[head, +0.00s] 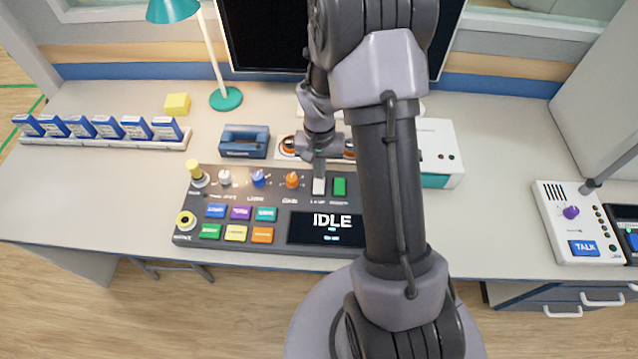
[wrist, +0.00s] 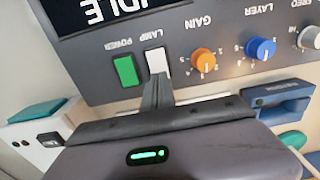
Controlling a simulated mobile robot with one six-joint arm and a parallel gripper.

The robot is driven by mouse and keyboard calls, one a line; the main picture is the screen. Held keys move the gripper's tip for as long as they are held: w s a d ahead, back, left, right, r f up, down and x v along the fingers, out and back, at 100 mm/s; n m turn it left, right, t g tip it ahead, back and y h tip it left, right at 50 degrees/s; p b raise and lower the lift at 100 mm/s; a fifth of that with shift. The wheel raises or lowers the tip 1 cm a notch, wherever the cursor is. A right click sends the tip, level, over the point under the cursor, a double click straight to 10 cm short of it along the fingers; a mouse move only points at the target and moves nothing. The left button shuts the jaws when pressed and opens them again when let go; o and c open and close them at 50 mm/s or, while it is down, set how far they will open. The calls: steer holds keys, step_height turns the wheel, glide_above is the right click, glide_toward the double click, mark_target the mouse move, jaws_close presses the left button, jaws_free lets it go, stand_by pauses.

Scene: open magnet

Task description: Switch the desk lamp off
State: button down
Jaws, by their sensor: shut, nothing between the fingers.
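The desk lamp has a teal shade (head: 172,9), a pale pole and a round teal base (head: 226,98) at the back left of the desk. A white rocker switch (head: 319,186) labelled LAMP is on the dark control panel (head: 262,196); it also shows in the wrist view (wrist: 157,61). My gripper (head: 319,168) is shut and empty. In the wrist view its fingertips (wrist: 157,86) are at the near edge of the white switch; I cannot tell whether they touch it. A green POWER switch (wrist: 124,70) sits beside it.
A display (head: 325,228) reads IDLE. A blue holder (head: 245,142) and a white box (head: 437,150) stand behind the panel. A TALK unit (head: 578,225) stands right, past clear desk.

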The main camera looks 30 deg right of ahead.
steer(key=shift+f+b, duration=0.7)
steer(key=shift+f, duration=0.2)
stand_by(0.4)
steer(key=shift+r, duration=0.1)
step_height(320, 180, up, 7)
steer(key=p, duration=0.5)
